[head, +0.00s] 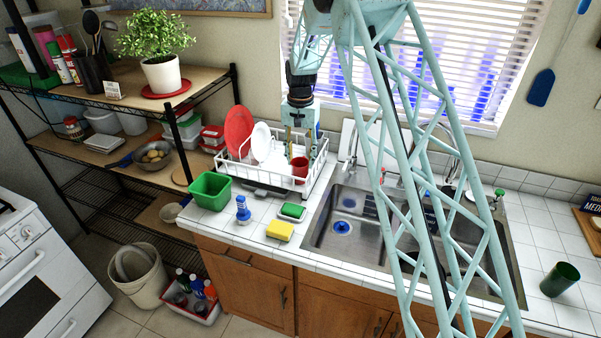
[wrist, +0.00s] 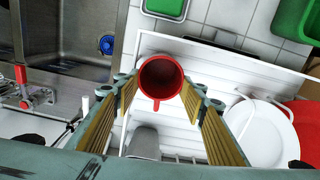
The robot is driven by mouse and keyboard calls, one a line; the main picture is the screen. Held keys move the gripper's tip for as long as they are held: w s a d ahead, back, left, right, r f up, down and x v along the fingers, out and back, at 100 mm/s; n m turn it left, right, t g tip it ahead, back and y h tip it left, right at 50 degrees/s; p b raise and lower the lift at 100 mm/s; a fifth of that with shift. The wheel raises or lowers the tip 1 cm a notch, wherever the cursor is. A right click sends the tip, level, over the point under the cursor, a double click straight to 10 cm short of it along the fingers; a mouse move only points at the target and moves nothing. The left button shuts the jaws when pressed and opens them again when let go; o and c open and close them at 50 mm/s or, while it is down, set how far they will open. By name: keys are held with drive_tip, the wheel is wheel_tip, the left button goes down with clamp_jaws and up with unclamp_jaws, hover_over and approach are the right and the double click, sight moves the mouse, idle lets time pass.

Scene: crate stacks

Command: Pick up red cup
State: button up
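The red cup (head: 300,168) stands upright in the white dish rack (head: 256,178), near its right end. In the wrist view the red cup (wrist: 161,77) is seen from above, with its handle toward the bottom of the picture. My gripper (wrist: 161,92) is open, with its yellow-padded fingers on either side of the cup and visible gaps between them and it. In the head view my gripper (head: 299,146) points down over the rack, just above and around the cup; whether a finger touches it cannot be told there.
A red plate (head: 238,131) and a white plate (head: 261,142) stand in the rack left of the cup. A steel sink (head: 336,226) lies to the right.

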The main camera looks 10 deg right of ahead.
drive_tip(key=c, duration=0.7)
drive_tip(key=shift+o, duration=0.2)
drive_tip(key=shift+r, duration=0.15)
wheel_tip(320, 180, up, 10)
drive_tip(key=shift+b, duration=0.4)
